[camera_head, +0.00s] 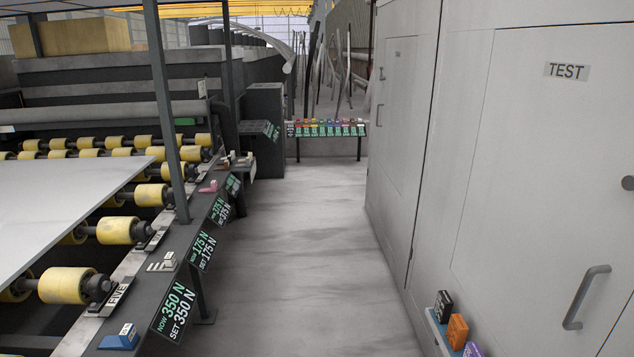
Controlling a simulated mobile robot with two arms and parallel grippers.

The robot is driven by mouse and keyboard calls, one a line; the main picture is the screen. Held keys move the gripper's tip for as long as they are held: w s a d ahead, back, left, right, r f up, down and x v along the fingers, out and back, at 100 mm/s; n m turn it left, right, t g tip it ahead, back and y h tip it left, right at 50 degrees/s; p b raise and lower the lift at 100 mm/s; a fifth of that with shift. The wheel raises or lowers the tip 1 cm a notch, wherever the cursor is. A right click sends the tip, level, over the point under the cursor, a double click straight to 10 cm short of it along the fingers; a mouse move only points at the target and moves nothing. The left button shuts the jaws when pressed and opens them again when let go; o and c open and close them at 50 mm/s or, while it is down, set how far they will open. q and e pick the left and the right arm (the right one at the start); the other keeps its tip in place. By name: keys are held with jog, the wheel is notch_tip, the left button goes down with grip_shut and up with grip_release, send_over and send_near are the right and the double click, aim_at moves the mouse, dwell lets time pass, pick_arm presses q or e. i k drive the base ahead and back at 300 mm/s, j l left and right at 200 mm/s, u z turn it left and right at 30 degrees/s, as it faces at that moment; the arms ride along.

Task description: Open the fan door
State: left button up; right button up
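A large grey door (535,180) with a TEST label (567,70) fills the right side, set in a tall grey cabinet wall. It has a grey bar handle (587,297) low on its right part. It looks flush with the wall. A smaller grey panel door (398,115) with a small handle (379,115) is farther along the same wall, and it also looks shut. No label reads "fan", so I cannot tell which is the fan door. Neither of my grippers is in view.
A clear floor aisle (310,240) runs ahead. A roller line with yellow rollers (65,285) and a pale slab (60,205) stands left, edged by force displays (175,310). A ledge (436,330) with small coloured blocks juts out lower right. Colourful items line a far rack (325,129).

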aim_at(400, 53)
jog(key=i, duration=2.55)
jog(key=i+z, duration=0.1)
jog(key=i, duration=0.55)
jog(key=i+z, duration=0.1)
jog(key=i, duration=0.55)
jog(key=i+j+z, duration=0.1)
jog(key=i, duration=0.55)
jog(key=i+j+z, duration=0.1)
jog(key=i, duration=0.55)
jog(key=j, duration=0.05)
